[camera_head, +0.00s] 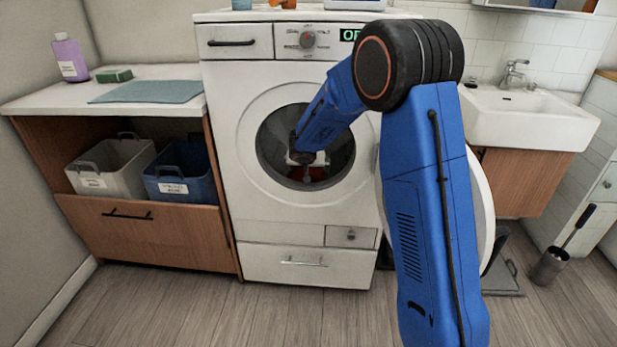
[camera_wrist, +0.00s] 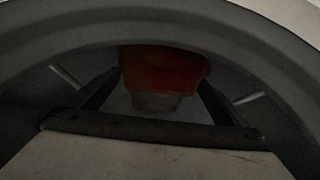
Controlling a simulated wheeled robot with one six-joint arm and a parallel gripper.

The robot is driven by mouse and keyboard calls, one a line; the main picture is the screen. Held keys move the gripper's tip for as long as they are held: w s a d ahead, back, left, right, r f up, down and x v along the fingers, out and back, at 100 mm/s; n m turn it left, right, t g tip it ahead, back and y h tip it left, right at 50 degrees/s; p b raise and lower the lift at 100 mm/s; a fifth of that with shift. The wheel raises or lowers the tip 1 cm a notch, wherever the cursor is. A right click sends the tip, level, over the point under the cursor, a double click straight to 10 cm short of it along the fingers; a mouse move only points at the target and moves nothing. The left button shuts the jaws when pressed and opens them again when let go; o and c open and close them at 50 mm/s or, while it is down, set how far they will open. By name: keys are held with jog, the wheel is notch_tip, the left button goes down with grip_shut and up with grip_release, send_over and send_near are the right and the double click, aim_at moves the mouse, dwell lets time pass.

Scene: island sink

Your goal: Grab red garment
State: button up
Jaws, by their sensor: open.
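A red garment (camera_wrist: 162,71) lies inside the dark drum of the washing machine (camera_head: 219,165). In the wrist view it shows between and beyond the two fingers of my gripper (camera_wrist: 160,85), which are spread apart. Whether the fingers touch its sides I cannot tell. In the head view my gripper (camera_head: 303,160) is at the open round doorway of the machine, with a bit of red showing below it. My blue arm hides part of the drum and the rest of the garment.
The machine's open door (camera_head: 484,205) stands to the right, partly behind my arm. A light basket (camera_head: 112,168) and a blue basket (camera_head: 178,178) sit in the cabinet at left. A sink (camera_head: 530,115) and a toilet brush (camera_head: 550,265) are at right. The front floor at left is clear.

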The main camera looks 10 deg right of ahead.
jog(key=c, duration=0.8)
jog(key=shift+c, duration=0.4)
jog(key=shift+r, duration=0.1)
jog(key=shift+r, duration=0.75)
jog(key=shift+s+a+f+t, duration=0.1)
jog(key=shift+s+t, duration=0.2)
jog(key=shift+t, duration=0.3)
jog(key=shift+s+h, duration=0.2)
jog(key=shift+h, duration=0.1)
jog(key=shift+s+a+t, duration=0.1)
jog(key=shift+s+t, duration=0.05)
jog(key=shift+t, duration=0.25)
